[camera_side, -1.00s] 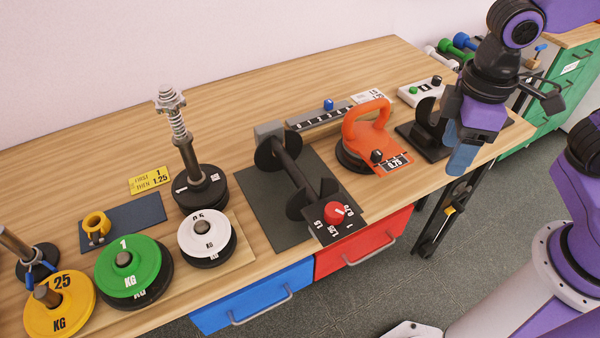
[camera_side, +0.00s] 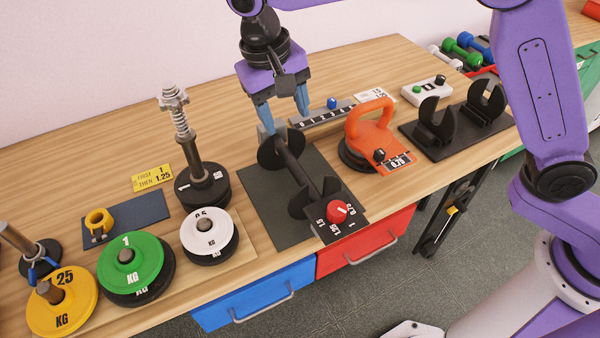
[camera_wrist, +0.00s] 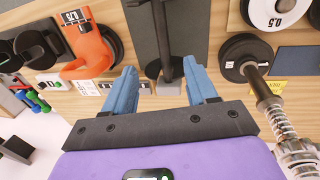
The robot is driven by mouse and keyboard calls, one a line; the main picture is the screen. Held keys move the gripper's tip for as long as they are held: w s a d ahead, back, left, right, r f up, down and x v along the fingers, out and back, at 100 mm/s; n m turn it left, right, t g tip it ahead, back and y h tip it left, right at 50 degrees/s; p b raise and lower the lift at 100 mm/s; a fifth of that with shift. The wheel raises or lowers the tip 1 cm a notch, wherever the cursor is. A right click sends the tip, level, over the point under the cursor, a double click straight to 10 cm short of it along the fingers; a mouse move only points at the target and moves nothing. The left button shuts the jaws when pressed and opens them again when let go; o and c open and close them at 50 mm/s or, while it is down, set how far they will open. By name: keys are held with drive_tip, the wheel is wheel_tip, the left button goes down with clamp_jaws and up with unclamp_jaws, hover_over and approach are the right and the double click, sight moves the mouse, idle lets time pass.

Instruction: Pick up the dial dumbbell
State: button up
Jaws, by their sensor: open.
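The dial dumbbell (camera_side: 287,160) lies on a dark mat (camera_side: 262,199) in the middle of the bench. It has a black bar, black end discs and a square dial plate with a red knob (camera_side: 337,211) at its near end. My gripper (camera_side: 285,120) is open and empty above the dumbbell's far end, its blue fingers pointing down. I cannot tell the exact height of the fingertips above the bar.
An orange kettlebell (camera_side: 360,118) stands just right of the dumbbell. A numbered slider strip (camera_side: 322,116) lies behind it. A tall spring post (camera_side: 182,130) on black plates and a white plate (camera_side: 209,230) stand to the left. A black cradle (camera_side: 437,140) is at the right.

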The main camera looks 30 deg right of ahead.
approach(299, 172)
drive_tip(key=f, duration=0.3)
drive_tip(key=d+f, duration=0.1)
drive_tip(key=f, duration=0.2)
drive_tip(key=d+f, duration=0.1)
drive_tip(key=f, duration=0.2)
drive_tip(key=shift+f, duration=0.35)
clamp_jaws()
